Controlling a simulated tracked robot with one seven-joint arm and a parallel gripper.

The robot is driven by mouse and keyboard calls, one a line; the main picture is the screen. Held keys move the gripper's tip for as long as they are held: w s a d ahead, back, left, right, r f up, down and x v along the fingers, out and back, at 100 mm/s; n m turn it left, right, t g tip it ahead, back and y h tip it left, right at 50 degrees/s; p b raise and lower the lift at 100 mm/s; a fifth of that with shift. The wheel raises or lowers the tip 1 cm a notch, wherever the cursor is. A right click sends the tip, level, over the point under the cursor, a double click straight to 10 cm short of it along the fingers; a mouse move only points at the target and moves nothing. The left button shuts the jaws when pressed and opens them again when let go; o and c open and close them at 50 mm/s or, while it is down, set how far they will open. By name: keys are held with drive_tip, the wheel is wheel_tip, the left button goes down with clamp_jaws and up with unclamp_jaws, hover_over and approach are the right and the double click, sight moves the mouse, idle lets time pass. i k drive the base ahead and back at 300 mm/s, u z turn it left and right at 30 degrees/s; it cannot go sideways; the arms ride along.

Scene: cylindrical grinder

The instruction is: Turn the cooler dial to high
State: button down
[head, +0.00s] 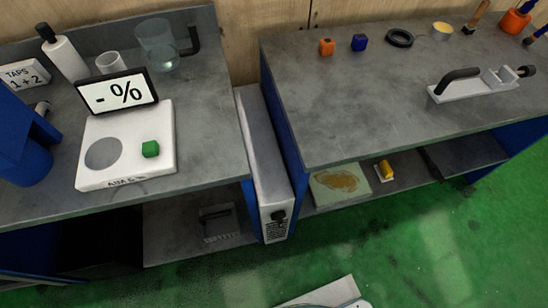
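The cooler (266,160) is a narrow grey-white box standing in the gap between the two workbenches. Its front face looks toward me and has a black round dial (278,215) near the top. A dark vent grille (275,232) is below the dial. The dial is small here, and I cannot read its marks or tell which setting it points to. My gripper is not in view.
The left bench (215,120) holds a white device (125,165) with a "- %" display and a green cube. The right bench (350,110) holds small cubes, a black ring and a clamp. Both have lower shelves.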

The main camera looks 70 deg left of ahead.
sight(279, 217)
drive_tip(key=i, duration=0.15)
drive_tip(key=u, duration=2.9)
drive_tip(key=i, duration=0.55)
drive_tip(key=z, duration=0.2)
drive_tip(key=k, duration=0.5)
drive_tip(key=u, duration=0.15)
drive_tip(key=i, duration=0.4)
